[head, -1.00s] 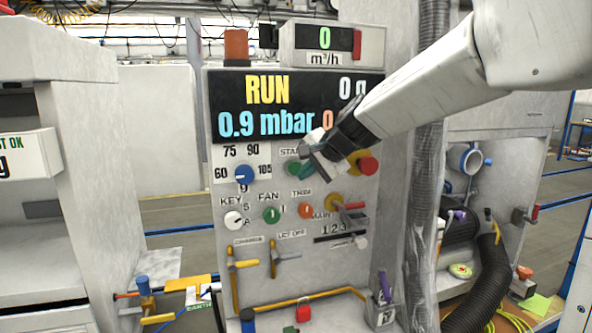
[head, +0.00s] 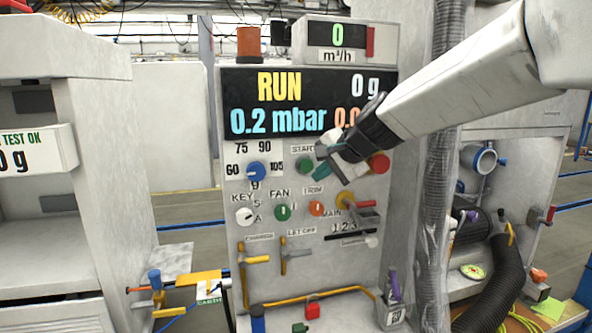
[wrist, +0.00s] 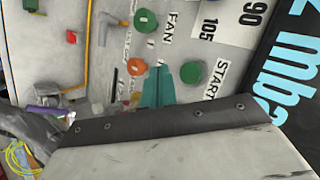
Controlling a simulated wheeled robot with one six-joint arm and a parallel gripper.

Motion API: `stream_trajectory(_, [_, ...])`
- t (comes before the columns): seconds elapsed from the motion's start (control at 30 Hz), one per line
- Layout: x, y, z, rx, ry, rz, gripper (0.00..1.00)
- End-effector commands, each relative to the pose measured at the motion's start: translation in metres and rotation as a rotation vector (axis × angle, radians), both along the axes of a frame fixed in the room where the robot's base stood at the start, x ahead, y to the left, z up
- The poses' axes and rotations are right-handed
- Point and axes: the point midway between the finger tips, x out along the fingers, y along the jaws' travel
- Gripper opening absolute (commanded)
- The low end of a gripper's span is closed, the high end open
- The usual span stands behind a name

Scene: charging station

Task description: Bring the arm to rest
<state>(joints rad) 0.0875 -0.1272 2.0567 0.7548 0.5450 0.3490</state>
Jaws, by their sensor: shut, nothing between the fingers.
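My arm (head: 470,85) reaches in from the upper right of the head view. My gripper (head: 322,166) is in front of the control panel (head: 235,190), beside the green START button (head: 304,165) and below the display (head: 290,85). The gripper is shut and empty. In the wrist view its teal fingers (wrist: 158,85) lie together, pointing towards the panel between the green START button (wrist: 192,72) and the orange TRIM knob (wrist: 137,68). I cannot tell whether the fingertips touch the panel. The display reads RUN, 0 g and 0.2 mbar.
A blue dial (head: 257,172), a green FAN knob (head: 282,212) and a red button (head: 378,165) sit near my gripper. A clear-wrapped column (head: 432,220) and a black hose (head: 492,285) stand to the right. Yellow valve handles (head: 254,260) project lower down.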

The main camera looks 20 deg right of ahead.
Motion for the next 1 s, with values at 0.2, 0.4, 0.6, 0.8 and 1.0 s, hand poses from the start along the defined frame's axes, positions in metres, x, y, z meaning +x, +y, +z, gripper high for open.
stream_trajectory(0.2, [-0.014,0.005,-0.015,-0.051,0.048,0.090,0.00])
stream_trajectory(0.4, [-0.110,0.013,-0.062,-0.249,0.228,0.390,0.00])
stream_trajectory(0.6, [-0.252,-0.001,-0.094,-0.500,0.417,0.713,0.00])
stream_trajectory(0.8, [-0.342,-0.024,-0.111,-0.681,0.519,0.857,0.00])
stream_trajectory(1.0, [-0.361,-0.028,-0.109,-0.733,0.480,0.854,0.00])
